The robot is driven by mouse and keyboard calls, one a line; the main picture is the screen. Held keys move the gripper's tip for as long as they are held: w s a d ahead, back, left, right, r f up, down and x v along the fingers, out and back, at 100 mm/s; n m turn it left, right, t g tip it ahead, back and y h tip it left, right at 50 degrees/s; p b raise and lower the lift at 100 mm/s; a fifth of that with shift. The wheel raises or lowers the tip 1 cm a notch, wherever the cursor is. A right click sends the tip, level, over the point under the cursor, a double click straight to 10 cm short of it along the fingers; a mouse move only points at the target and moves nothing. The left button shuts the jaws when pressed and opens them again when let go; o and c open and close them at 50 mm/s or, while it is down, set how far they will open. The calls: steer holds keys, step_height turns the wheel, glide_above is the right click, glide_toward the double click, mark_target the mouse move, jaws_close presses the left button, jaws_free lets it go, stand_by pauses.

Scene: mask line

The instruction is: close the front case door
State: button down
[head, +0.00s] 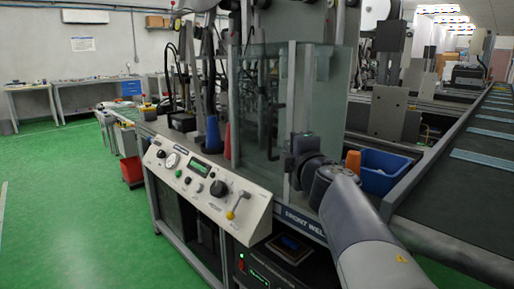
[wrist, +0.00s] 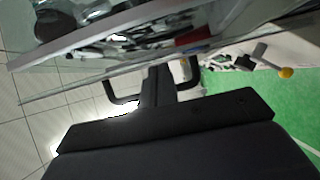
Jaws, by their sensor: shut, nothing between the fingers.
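The front case door (head: 258,110) is a clear glass panel on the tall case above the control panel. How far it stands from the case frame is hard to tell through the glass. My gripper (head: 292,160) is at the door's lower right side, and my own wrist hides part of the area. In the wrist view, the glass door (wrist: 75,92) runs slantwise across the picture. A black bow handle (wrist: 118,98) sits at the glass. My gripper (wrist: 157,82) is shut and empty, in front of the middle of the handle; contact cannot be told.
A sloped control panel (head: 207,190) with knobs and a yellow-tipped lever stands left of my arm. A blue bin (head: 385,176) and a conveyor (head: 450,185) lie to the right. Green floor (head: 75,200) is open at left.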

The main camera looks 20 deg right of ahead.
steer(key=shift+w+d, duration=0.15)
steer(key=shift+d, duration=0.5)
steer(key=shift+w+d, duration=0.15)
steer(key=shift+d, duration=0.5)
steer(key=shift+r+p, duration=0.1)
steer(key=shift+p, duration=0.2)
step_height(320, 180, up, 10)
steer(key=p, duration=0.8)
step_height(320, 180, down, 10)
steer(key=b, duration=0.8)
